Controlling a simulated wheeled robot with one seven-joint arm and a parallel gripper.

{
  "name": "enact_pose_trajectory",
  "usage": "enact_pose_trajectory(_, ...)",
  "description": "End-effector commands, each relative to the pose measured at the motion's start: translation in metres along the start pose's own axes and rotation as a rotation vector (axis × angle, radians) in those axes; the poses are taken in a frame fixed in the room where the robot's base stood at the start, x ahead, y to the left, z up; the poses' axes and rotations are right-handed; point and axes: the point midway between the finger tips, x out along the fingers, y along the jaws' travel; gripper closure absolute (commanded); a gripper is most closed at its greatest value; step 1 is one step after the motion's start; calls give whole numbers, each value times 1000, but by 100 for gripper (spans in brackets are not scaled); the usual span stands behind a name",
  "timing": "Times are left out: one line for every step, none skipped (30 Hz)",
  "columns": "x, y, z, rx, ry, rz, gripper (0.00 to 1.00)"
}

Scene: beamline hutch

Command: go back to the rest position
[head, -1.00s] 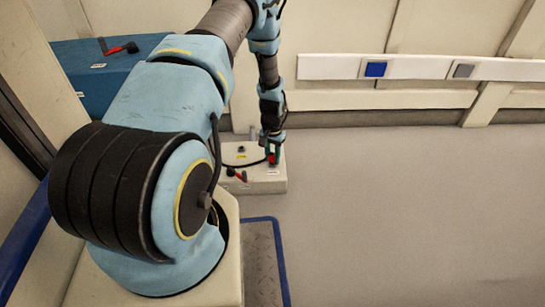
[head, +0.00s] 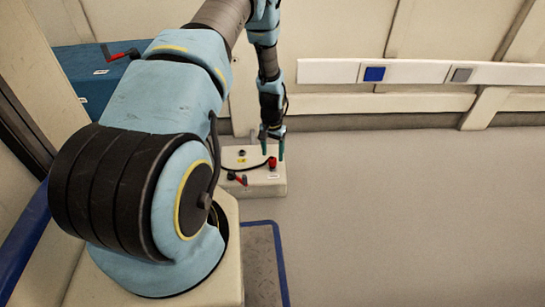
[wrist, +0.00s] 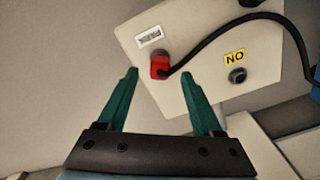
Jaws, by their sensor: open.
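My gripper (head: 272,153) is open and empty in the head view, just above a pale box on the floor. In the wrist view its two green fingers (wrist: 155,100) are spread apart and point toward the box (wrist: 200,85). A red plug (wrist: 159,67) with a black cable stands on the box top, beyond and between the fingertips, apart from both. It also shows in the head view (head: 272,162).
The box (head: 265,188) also bears a red-handled lever (head: 238,178), a yellow label (wrist: 234,56) and a dark knob (wrist: 237,75). A blue box (head: 93,65) with a red handle stands at the left. A wall rail (head: 420,73) runs behind. The floor at the right is clear.

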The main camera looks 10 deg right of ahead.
Motion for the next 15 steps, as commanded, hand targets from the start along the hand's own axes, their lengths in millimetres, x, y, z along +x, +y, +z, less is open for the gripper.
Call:
enact_pose_trajectory(-17, 0, 0, 0, 1, 0, 32)
enact_pose_trajectory(-23, 0, 0, 0, 1, 0, 32)
enact_pose_trajectory(-30, 0, 0, 0, 0, 0, 32)
enact_pose_trajectory(-35, 0, 0, 0, 0, 0, 32)
enact_pose_trajectory(-40, 0, 0, 0, 0, 0, 32)
enact_pose_trajectory(-46, 0, 0, 0, 1, 0, 32)
enact_pose_trajectory(-50, 0, 0, 0, 1, 0, 32)
enact_pose_trajectory(-53, 0, 0, 0, 1, 0, 32)
enact_pose_trajectory(-57, 0, 0, 0, 0, 0, 32)
enact_pose_trajectory(-59, 0, 0, 0, 0, 0, 32)
enact_pose_trajectory(-61, 0, 0, 0, -1, 0, 32)
enact_pose_trajectory(-63, 0, 0, 0, -1, 0, 32)
enact_pose_trajectory(-64, 0, 0, 0, -1, 0, 32)
enact_pose_trajectory(-64, 0, 0, 0, -2, 0, 32)
enact_pose_trajectory(-65, 0, 1, 0, -2, 1, 32)
